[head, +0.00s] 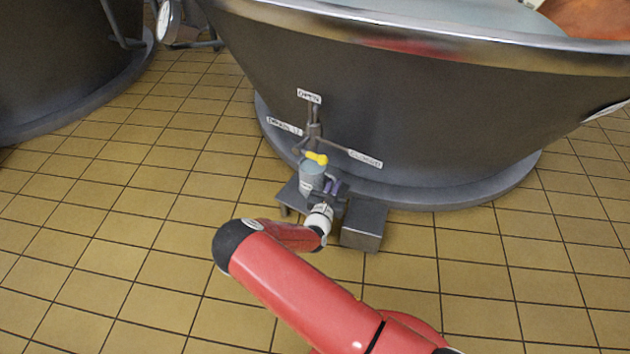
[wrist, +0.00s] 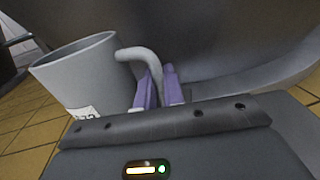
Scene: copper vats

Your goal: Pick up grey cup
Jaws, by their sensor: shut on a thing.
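The grey cup (head: 310,176) is near the foot of the large vat, over a small low metal stand. In the wrist view the cup (wrist: 80,75) is at the left, with a white label low on its side and its curved handle toward my gripper. My gripper (head: 333,187) is at the right side of the cup. Its purple fingers (wrist: 157,88) are shut on the handle. The cup leans in the wrist view; I cannot tell whether its base touches the stand. The inside of the cup is not clear.
A yellow-handled tap (head: 316,158) and grey pipes are just above the cup. The metal stand (head: 285,197) has a box-like block (head: 363,226) at its right. The big vat (head: 400,120) rises close behind. Tiled floor (head: 130,220) is open at left.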

